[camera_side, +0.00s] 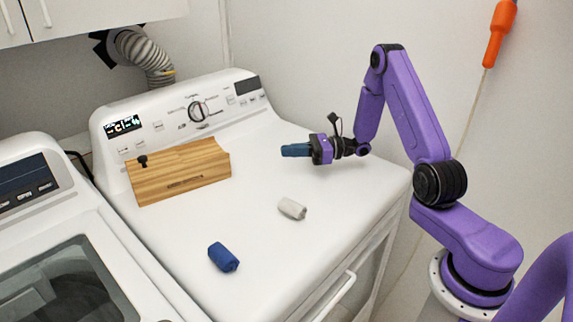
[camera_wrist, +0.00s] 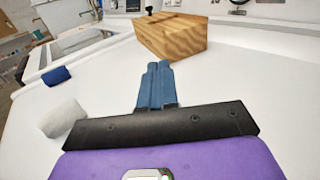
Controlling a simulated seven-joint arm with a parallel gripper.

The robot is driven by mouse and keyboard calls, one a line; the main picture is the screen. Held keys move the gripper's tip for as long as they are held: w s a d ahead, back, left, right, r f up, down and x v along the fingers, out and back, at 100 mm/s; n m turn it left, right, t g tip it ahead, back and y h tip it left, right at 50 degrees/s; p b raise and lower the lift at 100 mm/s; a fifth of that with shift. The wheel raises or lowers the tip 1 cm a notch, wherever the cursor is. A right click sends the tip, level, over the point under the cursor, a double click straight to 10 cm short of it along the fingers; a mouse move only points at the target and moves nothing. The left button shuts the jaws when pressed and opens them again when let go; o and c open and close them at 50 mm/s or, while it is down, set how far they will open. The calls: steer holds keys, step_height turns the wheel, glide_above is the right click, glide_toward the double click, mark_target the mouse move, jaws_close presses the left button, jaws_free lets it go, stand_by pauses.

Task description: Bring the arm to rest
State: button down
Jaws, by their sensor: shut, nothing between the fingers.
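My purple arm reaches in from the right in the side view. My gripper (camera_side: 284,151) is held out level above the back right part of the white dryer top (camera_side: 330,195). Its blue fingers are closed together with nothing between them. In the wrist view the shut fingers (camera_wrist: 157,69) point toward the wooden box. My gripper is apart from every object on the dryer.
A wooden box (camera_side: 180,175) with a small black knob stands at the back left of the dryer top. A white roll (camera_side: 292,208) and a blue roll (camera_side: 223,257) lie toward the front. A washer (camera_side: 60,250) stands at left.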

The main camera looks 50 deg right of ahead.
steer(key=s+a+n+g, duration=0.2)
steer(key=a, duration=0.1)
steer(key=s+a+r+n+g+y, duration=0.1)
steer(key=a+n+g, duration=0.1)
steer(key=a+g, duration=0.1)
steer(key=s+a+r+n+g+y, duration=0.1)
steer(key=s+a+n+g, duration=0.1)
steer(key=a+n+g, duration=0.1)
steer(key=shift+s+a+r, duration=0.15)
steer(key=shift+s+a, duration=0.2)
steer(key=shift+a, duration=0.4)
steer(key=s+a+r+n+g+h, duration=0.1)
steer(key=s+a+n+g+h, duration=0.15)
steer(key=s+n+g, duration=0.2)
steer(key=s+a+n+g+h, duration=0.1)
steer(key=s+a+n+g, duration=0.25)
steer(key=s, duration=0.25)
steer(key=s+d+r+n+t+h, duration=0.1)
steer(key=s+d+n+t+h, duration=0.1)
steer(key=s+n+h, duration=0.4)
steer(key=s+d+n+t+h, duration=0.2)
steer(key=s+n+h, duration=0.4)
steer(key=s+n, duration=0.6)
steer(key=shift+s+r+n+t, duration=0.3)
steer(key=shift+s+r+n, duration=0.05)
steer(key=shift+n, duration=2.45)
steer(key=shift+d, duration=0.1)
